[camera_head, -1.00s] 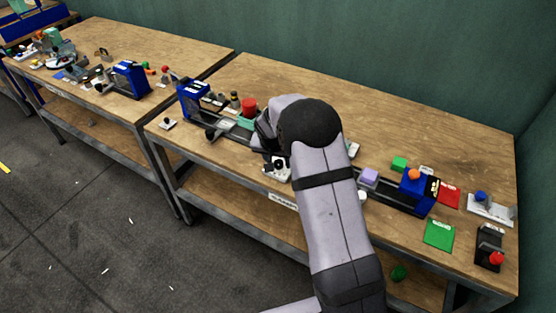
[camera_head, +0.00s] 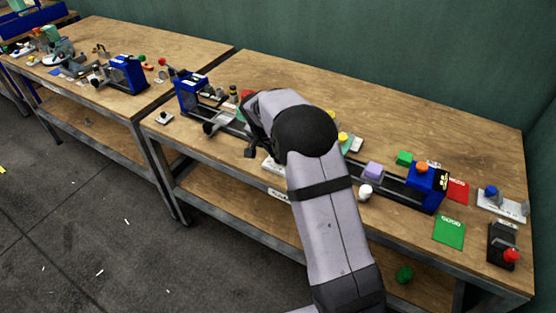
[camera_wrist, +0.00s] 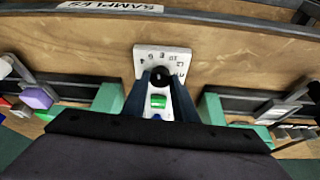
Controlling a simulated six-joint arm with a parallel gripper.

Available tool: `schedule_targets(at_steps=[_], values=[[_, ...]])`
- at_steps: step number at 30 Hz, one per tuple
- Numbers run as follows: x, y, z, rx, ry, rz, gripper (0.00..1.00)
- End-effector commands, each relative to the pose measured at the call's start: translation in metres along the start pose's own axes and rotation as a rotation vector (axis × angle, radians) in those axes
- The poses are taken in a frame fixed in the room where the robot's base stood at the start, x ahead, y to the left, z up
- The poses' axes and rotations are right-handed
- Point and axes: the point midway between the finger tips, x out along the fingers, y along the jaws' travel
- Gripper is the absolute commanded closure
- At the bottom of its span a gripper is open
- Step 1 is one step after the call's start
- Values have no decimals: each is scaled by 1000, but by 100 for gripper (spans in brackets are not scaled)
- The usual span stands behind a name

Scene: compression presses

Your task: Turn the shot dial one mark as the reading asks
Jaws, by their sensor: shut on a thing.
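The shot dial has a white plate (camera_wrist: 148,58) with printed numbers along its upper part and a black round knob (camera_wrist: 161,76) in the wrist view. My gripper (camera_wrist: 161,84) has its two dark fingers on either side of the knob, and it is shut on it. A small green patch (camera_wrist: 158,101) shows on the plate between the fingers. The numbers are small and partly covered, so I cannot tell which mark the knob points to. In the head view my arm hides the knob and the fingers; only an edge of the white plate (camera_head: 271,166) shows.
The bench's front edge carries a SAMPLES label (camera_wrist: 110,7). A lilac block (camera_head: 374,171), a white knob (camera_head: 365,191) and a blue press end (camera_head: 427,188) stand right of my arm. Green (camera_head: 449,232) and red (camera_head: 457,190) cards lie beyond. Another blue end (camera_head: 191,92) stands left.

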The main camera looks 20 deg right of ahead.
Motion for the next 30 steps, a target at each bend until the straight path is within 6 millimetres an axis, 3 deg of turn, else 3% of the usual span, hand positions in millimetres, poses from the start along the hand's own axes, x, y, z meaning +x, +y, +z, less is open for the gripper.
schedule_targets(at_steps=[11,25,26,27,30], values=[[0,-2,-1,153,2,62,97],[-1,-2,-2,170,2,68,97],[-1,-2,-2,170,2,68,70],[-1,-2,-2,170,2,68,60],[-1,-2,-1,170,2,69,56]])
